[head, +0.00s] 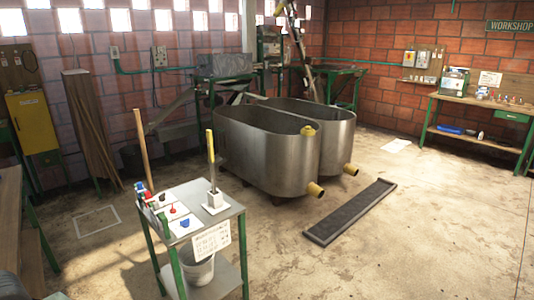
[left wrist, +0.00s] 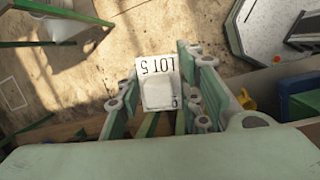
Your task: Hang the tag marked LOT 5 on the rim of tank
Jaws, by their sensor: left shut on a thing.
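The white tag marked LOT 5 (left wrist: 160,84) is between the fingers of my left gripper (left wrist: 157,98) in the left wrist view. Its lettering appears upside down there. The gripper is shut on it, and floor shows beyond it. Two metal tanks with open tops stand side by side in the head view: a nearer one (head: 262,155) and a farther one (head: 338,135). The tag is away from both tanks. My right gripper is in neither view.
A small metal cart (head: 222,213) with small items and a hanging written sheet (head: 211,240) stands in front of the tanks. A dark floor grate (head: 350,212) lies to their right. A workbench (head: 480,104) stands at the right wall. Floor at front right is clear.

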